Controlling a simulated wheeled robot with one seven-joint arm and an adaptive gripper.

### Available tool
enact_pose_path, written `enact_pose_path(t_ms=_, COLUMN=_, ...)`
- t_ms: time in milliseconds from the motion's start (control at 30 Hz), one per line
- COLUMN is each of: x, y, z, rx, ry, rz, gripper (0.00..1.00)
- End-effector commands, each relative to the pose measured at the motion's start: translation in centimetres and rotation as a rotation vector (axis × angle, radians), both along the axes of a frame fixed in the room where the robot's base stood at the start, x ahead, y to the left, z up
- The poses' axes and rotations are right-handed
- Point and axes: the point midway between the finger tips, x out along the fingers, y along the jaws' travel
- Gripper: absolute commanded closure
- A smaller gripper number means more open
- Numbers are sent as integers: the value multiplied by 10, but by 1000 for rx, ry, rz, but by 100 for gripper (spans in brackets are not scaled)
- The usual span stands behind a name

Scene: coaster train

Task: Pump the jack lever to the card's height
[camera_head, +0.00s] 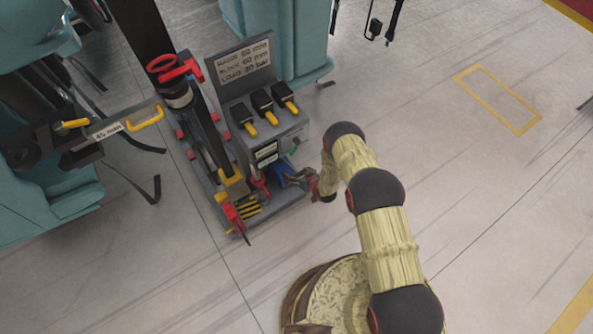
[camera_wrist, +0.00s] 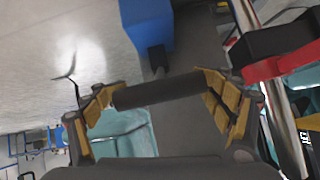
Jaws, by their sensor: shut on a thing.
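My gripper (camera_head: 303,181) reaches in low at the right side of the grey jack unit. In the wrist view its two yellow-padded fingers (camera_wrist: 158,98) are shut on the ends of a dark round bar, the jack lever's handle (camera_wrist: 157,91). A dark stem (camera_wrist: 157,58) runs from near the bar to a blue block (camera_wrist: 147,25); the blue part (camera_head: 281,172) also shows in the head view. The card (camera_head: 243,60) stands at the back of the unit; its lines seem to read raise, block and load, with digits too small to read surely.
Small readouts (camera_head: 266,152) sit on the unit's front, below several black blocks with yellow tabs (camera_head: 263,106). A red valve-like part (camera_head: 232,215) and striped plate (camera_head: 249,207) are at the lower front. Teal seats stand left and behind.

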Motion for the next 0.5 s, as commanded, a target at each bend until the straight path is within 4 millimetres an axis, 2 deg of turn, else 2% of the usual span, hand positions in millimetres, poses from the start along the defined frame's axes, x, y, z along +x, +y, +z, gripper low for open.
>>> enact_pose_path(t_ms=33, x=12, y=2, z=17, rx=-14, ry=9, rz=-3, gripper=67)
enact_pose_path(t_ms=100, x=15, y=5, z=25, rx=-41, ry=49, rz=-3, gripper=67)
enact_pose_path(t_ms=367, x=31, y=15, z=50, rx=-135, ry=187, rz=-3, gripper=67)
enact_pose_path(t_ms=500, x=37, y=19, z=57, rx=-134, ry=188, rz=-3, gripper=67)
